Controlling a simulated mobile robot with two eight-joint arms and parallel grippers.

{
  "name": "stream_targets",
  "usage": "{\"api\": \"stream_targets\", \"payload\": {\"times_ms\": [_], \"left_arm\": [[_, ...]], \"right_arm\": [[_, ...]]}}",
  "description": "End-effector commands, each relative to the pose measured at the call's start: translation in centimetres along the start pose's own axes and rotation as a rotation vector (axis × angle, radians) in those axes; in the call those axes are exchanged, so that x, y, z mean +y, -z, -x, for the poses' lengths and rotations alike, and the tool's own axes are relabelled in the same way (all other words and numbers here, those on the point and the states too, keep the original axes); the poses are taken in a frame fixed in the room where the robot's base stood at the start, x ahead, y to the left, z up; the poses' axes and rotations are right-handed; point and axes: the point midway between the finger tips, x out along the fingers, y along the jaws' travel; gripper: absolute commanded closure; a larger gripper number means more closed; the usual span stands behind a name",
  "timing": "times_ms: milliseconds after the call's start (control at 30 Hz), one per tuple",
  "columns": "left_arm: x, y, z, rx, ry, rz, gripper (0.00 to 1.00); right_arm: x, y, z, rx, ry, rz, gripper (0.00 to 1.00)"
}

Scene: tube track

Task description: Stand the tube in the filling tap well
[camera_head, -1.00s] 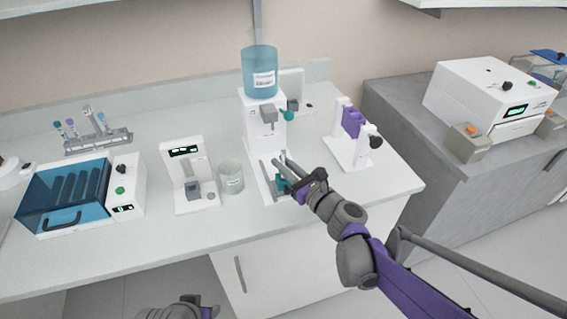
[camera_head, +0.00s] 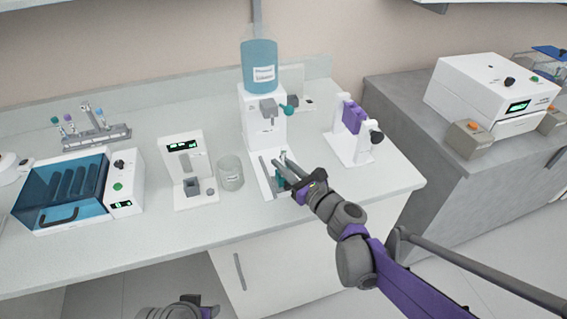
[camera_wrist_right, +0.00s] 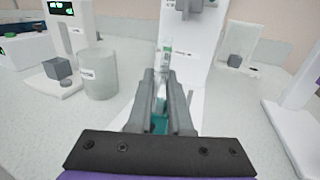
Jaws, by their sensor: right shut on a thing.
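The filling tap (camera_head: 268,108) is a white stand with a grey spout, a teal handle and a blue bottle (camera_head: 260,68) on top. Its low base (camera_head: 262,184) extends toward me; the well itself is hard to make out behind my gripper. My right gripper (camera_head: 284,176) is over this base, in front of the spout. In the right wrist view the gripper (camera_wrist_right: 166,78) is shut on a slim clear tube (camera_wrist_right: 166,52), upright between the fingertips. A teal part shows below the fingers. I cannot tell whether the tube's bottom is seated. My left gripper (camera_head: 186,308) is at the bottom edge, partly cut off.
A clear beaker (camera_head: 230,174) and a white display device (camera_head: 186,170) stand left of the tap. A white stand with a purple block (camera_head: 353,118) stands on the right. A tube rack (camera_head: 95,137) and a blue-lidded machine (camera_head: 62,192) are further left. The front bench strip is clear.

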Motion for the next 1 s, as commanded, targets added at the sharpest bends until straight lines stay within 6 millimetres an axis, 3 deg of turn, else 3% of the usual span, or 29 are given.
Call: {"api": "stream_targets", "payload": {"times_ms": [267,300,500,1000], "left_arm": [[0.0,-0.05,-0.09,0.0,0.0,0.0,0.5],[0.0,-0.05,-0.09,0.0,0.0,0.0,0.5],[0.0,-0.05,-0.09,0.0,0.0,0.0,0.5],[0.0,-0.05,-0.09,0.0,0.0,0.0,0.5]], "right_arm": [[0.0,0.14,0.0,0.0,0.0,0.0,1.0],[0.0,0.14,0.0,0.0,0.0,0.0,0.81],[0.0,0.13,0.01,0.0,0.0,0.0,0.47],[0.0,0.14,0.01,0.0,0.0,0.0,0.47]]}}
